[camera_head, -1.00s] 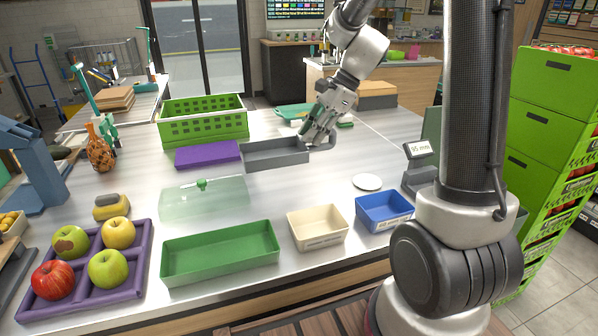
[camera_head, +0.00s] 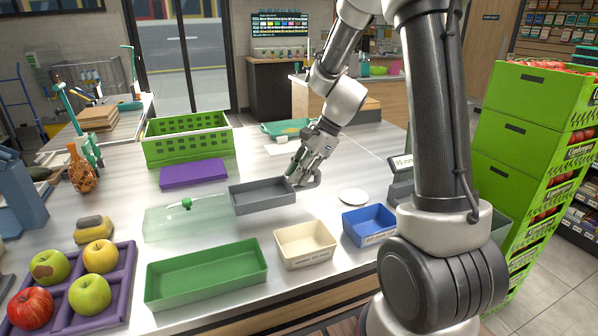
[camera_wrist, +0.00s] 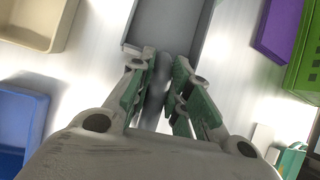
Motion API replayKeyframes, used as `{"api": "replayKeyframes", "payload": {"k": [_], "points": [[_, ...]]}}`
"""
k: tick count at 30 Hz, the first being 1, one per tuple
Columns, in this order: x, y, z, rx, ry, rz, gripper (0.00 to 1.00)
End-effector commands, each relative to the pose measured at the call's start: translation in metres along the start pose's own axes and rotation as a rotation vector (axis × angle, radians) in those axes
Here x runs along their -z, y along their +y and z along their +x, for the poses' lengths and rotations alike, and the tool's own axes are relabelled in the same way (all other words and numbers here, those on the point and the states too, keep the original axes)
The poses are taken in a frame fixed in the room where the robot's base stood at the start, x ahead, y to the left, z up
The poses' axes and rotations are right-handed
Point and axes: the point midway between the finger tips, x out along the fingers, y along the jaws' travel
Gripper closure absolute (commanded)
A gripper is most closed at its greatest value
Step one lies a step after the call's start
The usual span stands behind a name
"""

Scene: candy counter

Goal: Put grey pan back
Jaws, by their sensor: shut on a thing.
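The grey pan (camera_head: 262,207) is a shallow rectangular tray with a handle at its right end. It is just right of the purple mat (camera_head: 193,173) and the clear green-tinted lid (camera_head: 188,219). My gripper (camera_head: 299,179) is at the pan's right end, shut on its handle. In the wrist view the handle (camera_wrist: 155,92) runs between the fingers of my gripper (camera_wrist: 160,85), with the grey pan (camera_wrist: 165,25) beyond. The pan looks level; I cannot tell whether it touches the counter.
A green tray (camera_head: 206,286), a cream bin (camera_head: 305,261) and a blue bin (camera_head: 369,239) line the front. A white disc (camera_head: 353,197) lies to the right. A green crate (camera_head: 188,154) stands behind the purple mat. Bare counter shows between the pan and front bins.

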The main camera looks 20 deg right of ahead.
Motion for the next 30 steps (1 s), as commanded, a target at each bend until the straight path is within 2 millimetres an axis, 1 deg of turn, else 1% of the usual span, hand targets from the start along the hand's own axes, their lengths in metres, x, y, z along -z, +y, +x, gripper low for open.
{"api": "replayKeyframes", "payload": {"k": [7, 8, 9, 11, 12, 20, 23, 25, 26, 30], "points": [[0.002, 0.001, 0.004, 0.0, -0.001, 0.001, 1.0], [0.003, 0.001, 0.005, -0.001, -0.001, 0.002, 0.79], [0.003, 0.001, 0.004, -0.001, -0.001, 0.001, 0.72], [0.002, 0.001, 0.004, -0.001, -0.001, 0.001, 0.61], [0.002, 0.001, 0.004, -0.001, -0.001, 0.001, 0.59], [0.002, 0.001, 0.004, 0.0, -0.001, 0.001, 0.59], [0.0, 0.0, -0.001, 0.001, 0.0, -0.001, 0.59], [-0.005, -0.002, -0.008, 0.002, -0.001, -0.001, 0.59], [-0.004, -0.002, -0.013, 0.003, -0.001, 0.001, 0.59], [-0.003, -0.002, -0.046, 0.006, 0.0, 0.001, 0.59]]}}
